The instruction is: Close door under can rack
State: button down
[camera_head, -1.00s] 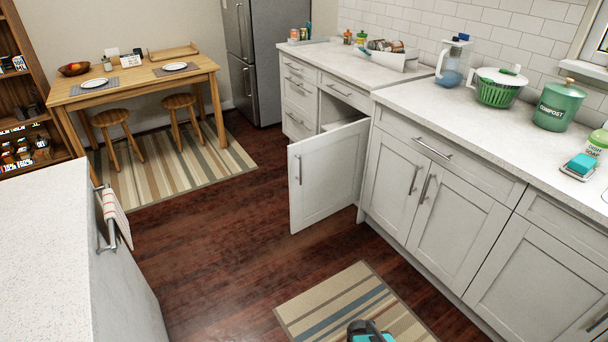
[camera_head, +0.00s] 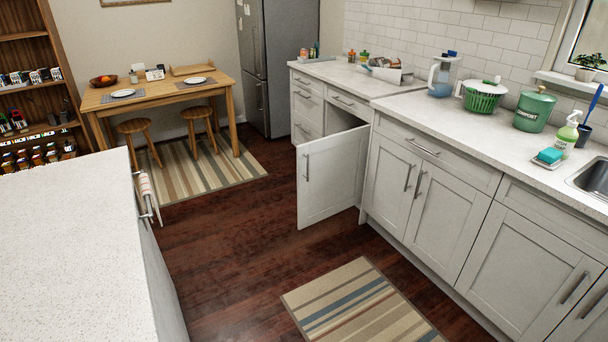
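The white cabinet door (camera_head: 329,180) stands wide open in the head view, swung out over the floor from the cabinet below the counter. Its vertical bar handle (camera_head: 307,168) is near its left edge. The cabinet opening (camera_head: 343,118) shows behind the door's upper edge; most of the inside is hidden by the door. The can rack (camera_head: 389,72), white and holding several cans, stands on the counter above this cabinet. My gripper does not show in the current view.
A white island counter (camera_head: 70,240) with a towel (camera_head: 146,186) stands at left. A dining table (camera_head: 160,92) and stools are at the back. Floor between island and door is clear.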

aim_at(331, 170)
jog(key=u, duration=0.5)
jog(key=k, duration=0.3)
jog(key=z, duration=1.7)
jog(key=i, duration=1.35)
jog(key=u, duration=0.5)
